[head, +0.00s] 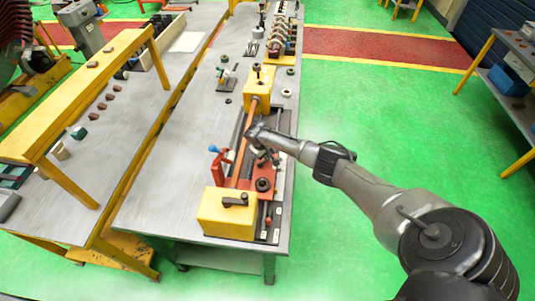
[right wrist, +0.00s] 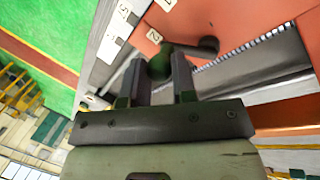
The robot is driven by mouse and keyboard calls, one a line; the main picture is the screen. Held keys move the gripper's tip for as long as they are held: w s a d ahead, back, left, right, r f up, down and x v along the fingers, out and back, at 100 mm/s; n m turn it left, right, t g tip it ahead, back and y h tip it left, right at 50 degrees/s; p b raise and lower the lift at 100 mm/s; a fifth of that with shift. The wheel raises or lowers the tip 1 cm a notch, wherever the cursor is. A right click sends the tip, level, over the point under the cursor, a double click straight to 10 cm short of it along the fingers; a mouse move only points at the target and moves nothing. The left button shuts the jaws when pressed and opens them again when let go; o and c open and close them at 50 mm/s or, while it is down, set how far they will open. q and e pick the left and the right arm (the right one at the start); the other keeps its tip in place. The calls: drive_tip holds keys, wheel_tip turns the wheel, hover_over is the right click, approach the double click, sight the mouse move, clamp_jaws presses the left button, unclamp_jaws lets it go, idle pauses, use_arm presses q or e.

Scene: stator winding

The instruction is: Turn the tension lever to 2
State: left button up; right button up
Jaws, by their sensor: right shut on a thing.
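The winding machine with yellow end blocks (head: 228,212) stands on the grey table. My right gripper (head: 268,152) reaches over its middle from the right. In the right wrist view my gripper (right wrist: 160,75) is shut on the dark round knob of the tension lever (right wrist: 190,47). The lever's arm runs right from the knob to its pivot on the orange-red plate (right wrist: 240,18). The fingers hide part of the knob. My left gripper is not in view.
Other white number labels (right wrist: 112,42) sit on the grey strip beside the plate. A red lever with a blue knob (head: 213,149) stands at the machine's left. Small parts stand farther up the table (head: 190,165). Green floor (head: 370,100) is open to the right.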

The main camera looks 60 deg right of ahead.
sight(260, 164)
idle(0.4)
drive_tip(key=o, duration=0.9)
drive_tip(key=shift+w+a+r, duration=0.1)
drive_tip(key=shift+r, duration=0.55)
drive_tip(key=v, duration=1.2)
drive_tip(key=shift+r+p, duration=0.25)
drive_tip(key=shift+p, duration=0.15)
drive_tip(key=shift+a, duration=0.15)
